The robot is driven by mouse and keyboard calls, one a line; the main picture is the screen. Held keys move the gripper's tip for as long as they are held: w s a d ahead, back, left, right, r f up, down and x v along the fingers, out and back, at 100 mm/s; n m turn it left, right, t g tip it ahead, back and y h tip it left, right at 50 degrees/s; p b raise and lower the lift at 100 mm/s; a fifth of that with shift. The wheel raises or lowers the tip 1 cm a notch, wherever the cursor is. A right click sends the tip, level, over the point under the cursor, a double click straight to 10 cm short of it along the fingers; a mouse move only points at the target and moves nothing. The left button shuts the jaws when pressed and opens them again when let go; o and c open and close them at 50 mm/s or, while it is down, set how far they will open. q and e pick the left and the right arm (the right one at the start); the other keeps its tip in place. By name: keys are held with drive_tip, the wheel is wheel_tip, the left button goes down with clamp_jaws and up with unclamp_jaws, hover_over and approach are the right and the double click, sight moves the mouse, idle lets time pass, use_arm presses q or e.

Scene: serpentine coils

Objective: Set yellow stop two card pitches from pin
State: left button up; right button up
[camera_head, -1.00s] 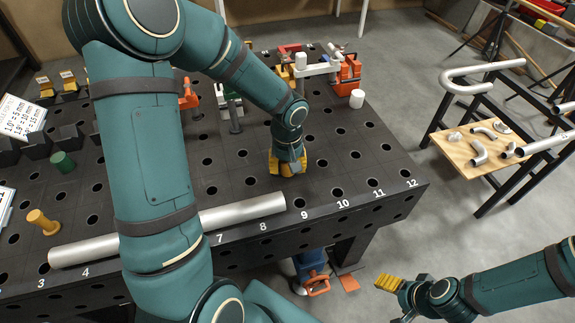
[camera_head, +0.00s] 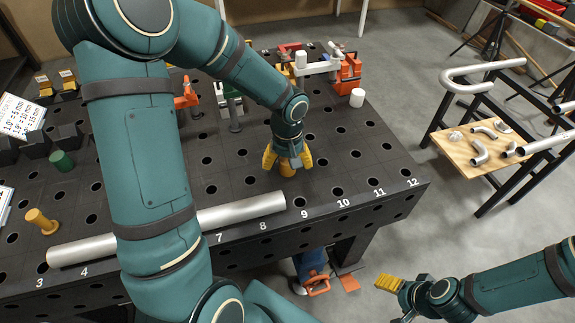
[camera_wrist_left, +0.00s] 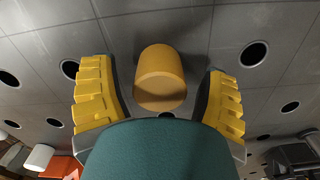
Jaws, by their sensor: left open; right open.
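A yellow stop (camera_head: 287,169), a short cylinder, stands on the dark perforated table near the numbered edge, above the 8 and 9. My left gripper (camera_head: 287,157) is open around it. In the left wrist view the stop (camera_wrist_left: 160,78) sits between the spread yellow fingers (camera_wrist_left: 160,100), with a gap on each side. A second yellow stop (camera_head: 41,222), flanged, stands at the table's left. A white printed card (camera_head: 20,118) lies at the far left; its text is only partly readable. I cannot tell which piece is the pin. My right gripper (camera_head: 390,287) is open and empty, off the table.
A long grey tube (camera_head: 243,211) lies along the front edge, partly behind my left arm. A green cylinder (camera_head: 62,161) and dark blocks stand at left. A white cylinder (camera_head: 357,97) and orange clamp (camera_head: 349,70) stand at the back right. The table's right part is clear.

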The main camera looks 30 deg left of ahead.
use_arm(q)
wheel_tip(320, 180, up, 11)
drive_tip(key=shift+f, duration=0.15)
